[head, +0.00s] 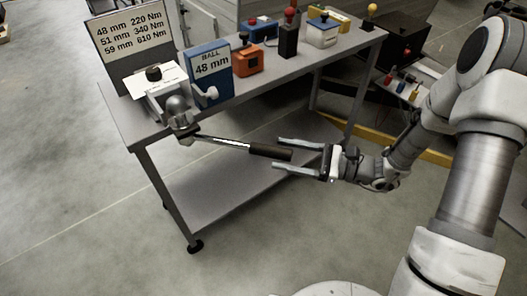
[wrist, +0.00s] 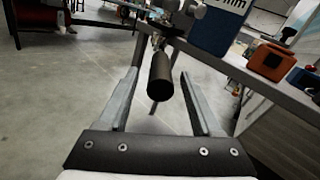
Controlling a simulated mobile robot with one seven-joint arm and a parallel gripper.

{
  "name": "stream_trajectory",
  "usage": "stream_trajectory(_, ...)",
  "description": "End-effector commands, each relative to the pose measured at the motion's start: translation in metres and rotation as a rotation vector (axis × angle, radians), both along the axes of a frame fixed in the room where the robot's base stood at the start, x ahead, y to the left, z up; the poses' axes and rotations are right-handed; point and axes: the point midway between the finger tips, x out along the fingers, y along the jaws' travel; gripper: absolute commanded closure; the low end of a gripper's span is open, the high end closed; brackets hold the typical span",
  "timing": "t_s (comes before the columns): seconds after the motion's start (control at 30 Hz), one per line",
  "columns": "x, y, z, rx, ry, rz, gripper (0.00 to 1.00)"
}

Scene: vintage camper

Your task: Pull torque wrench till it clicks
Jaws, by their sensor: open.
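The torque wrench (head: 228,143) has a bright metal shaft and a dark handle. Its head end is at the hitch ball mount (head: 177,107) on the table's front left edge, and its handle sticks out to the right past the edge. My gripper (head: 277,152) is open, with the handle's end between its two long fingers. In the wrist view the black handle (wrist: 160,80) points toward me between the spread fingers of my gripper (wrist: 160,88), with gaps on both sides. How the wrench head sits on the mount is too small to tell.
The grey workbench (head: 270,95) carries a torque chart sign (head: 128,37), a blue "BALL 48 mm" sign (head: 210,72), an orange box (head: 247,61) and several other items. A lower shelf (head: 225,180) lies beneath. Open floor (head: 90,225) is in front.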

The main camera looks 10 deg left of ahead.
Motion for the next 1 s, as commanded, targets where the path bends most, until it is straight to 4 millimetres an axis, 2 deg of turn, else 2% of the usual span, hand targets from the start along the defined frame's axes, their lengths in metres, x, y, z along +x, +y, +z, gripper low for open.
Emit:
stream_trajectory(0.1,0.000,0.024,-0.002,0.000,-0.001,0.005,0.33)
stream_trajectory(0.3,0.001,0.049,-0.001,0.000,-0.001,0.002,0.33)
stream_trajectory(0.47,0.001,0.057,0.000,0.000,0.000,0.001,0.33)
stream_trajectory(0.7,0.002,0.057,0.000,-0.001,0.000,0.000,0.33)
stream_trajectory(0.77,0.002,0.057,0.000,-0.001,0.000,0.000,0.43)
stream_trajectory(1.0,0.002,0.057,0.000,-0.001,0.000,0.000,0.86)
